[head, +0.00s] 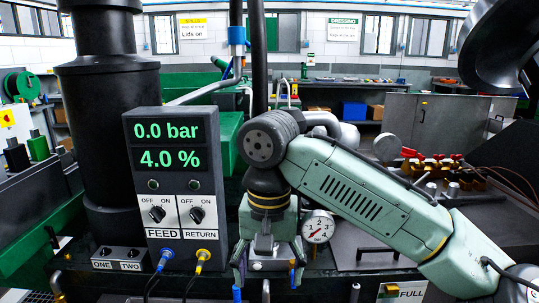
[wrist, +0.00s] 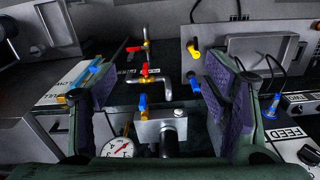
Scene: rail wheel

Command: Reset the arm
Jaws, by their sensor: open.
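My arm (head: 365,195) reaches in from the right in the head view and bends down in the middle of the picture. My gripper (head: 267,278) points down at its end, left of a round pressure gauge (head: 318,227). In the wrist view my gripper (wrist: 163,85) has its two purple-padded fingers wide apart, with nothing held between them. Beyond the gap are a metal block with a blue-handled valve (wrist: 142,104) and a red-handled valve (wrist: 145,72). The gauge also shows at the lower left of the wrist view (wrist: 117,148).
A grey control box (head: 176,180) reading 0.0 bar and 4.0 % stands left of the gripper, with a black column (head: 110,130) behind it. Red-handled valves (head: 425,160) stand at the right. A dark curved part (head: 490,50) hangs at upper right.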

